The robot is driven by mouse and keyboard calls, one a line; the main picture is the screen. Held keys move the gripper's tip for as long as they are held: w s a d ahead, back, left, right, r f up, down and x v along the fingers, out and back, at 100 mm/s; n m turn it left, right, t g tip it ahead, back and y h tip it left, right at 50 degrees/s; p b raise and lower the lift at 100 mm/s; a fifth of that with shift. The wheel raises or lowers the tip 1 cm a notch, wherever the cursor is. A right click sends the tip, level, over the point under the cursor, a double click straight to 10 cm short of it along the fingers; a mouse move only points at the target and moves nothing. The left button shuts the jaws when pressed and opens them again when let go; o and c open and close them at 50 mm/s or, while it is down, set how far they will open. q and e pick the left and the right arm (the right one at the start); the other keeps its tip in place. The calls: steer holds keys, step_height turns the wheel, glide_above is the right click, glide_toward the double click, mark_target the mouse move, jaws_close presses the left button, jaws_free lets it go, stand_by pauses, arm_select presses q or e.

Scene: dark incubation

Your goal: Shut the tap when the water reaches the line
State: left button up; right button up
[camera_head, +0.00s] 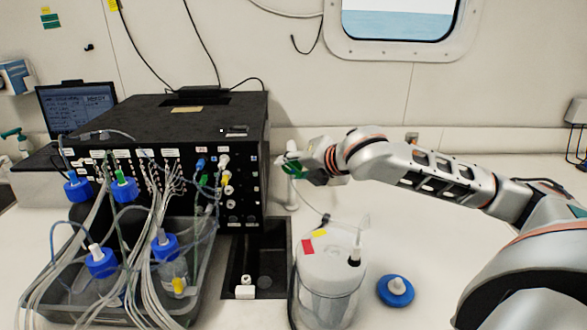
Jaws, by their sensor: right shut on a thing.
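My right gripper (300,167) reaches in from the right and is shut at the top of a white post, on what looks like the tap (292,188). Green shows between and beside the fingers, which partly hide the tap's top. A translucent white container (330,278) stands in front of it, with red and yellow labels and a pale fitting on top. A thin tube runs from near the tap to the container. I cannot make out the water level or a line. My left gripper is not in view.
A large black instrument box (175,118) stands behind a grey tray (190,310) of blue-capped bottles and many tubes. A dark recessed panel (240,275) lies left of the container. A blue round cap (395,291) lies to its right. The bench behind my arm is mostly clear.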

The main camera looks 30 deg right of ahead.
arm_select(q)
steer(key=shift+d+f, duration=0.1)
arm_select(e)
steer(key=shift+d+f+m+t+y+b, duration=0.1)
steer(key=shift+f+m+t+y+b, duration=0.2)
steer(key=shift+m+t+y+b, duration=0.45)
steer(key=b, duration=0.3)
steer(key=shift+f+m+t, duration=0.25)
steer(key=shift+t, duration=0.1)
steer(key=shift+f+y+b, duration=0.1)
steer(key=shift+y+b, duration=0.25)
steer(key=shift+b, duration=0.4)
steer(key=m+t+y+b, duration=0.1)
steer(key=m+t+b, duration=0.1)
steer(key=b, duration=0.3)
steer(key=shift+t, duration=0.3)
steer(key=shift+r+m+t+b, duration=0.4)
steer(key=shift+m+t, duration=0.1)
steer(key=shift+m, duration=0.2)
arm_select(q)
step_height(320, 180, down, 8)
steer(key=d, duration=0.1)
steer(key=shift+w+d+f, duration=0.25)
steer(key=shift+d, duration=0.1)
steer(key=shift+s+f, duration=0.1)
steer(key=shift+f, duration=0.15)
arm_select(e)
steer(key=shift+y, duration=0.3)
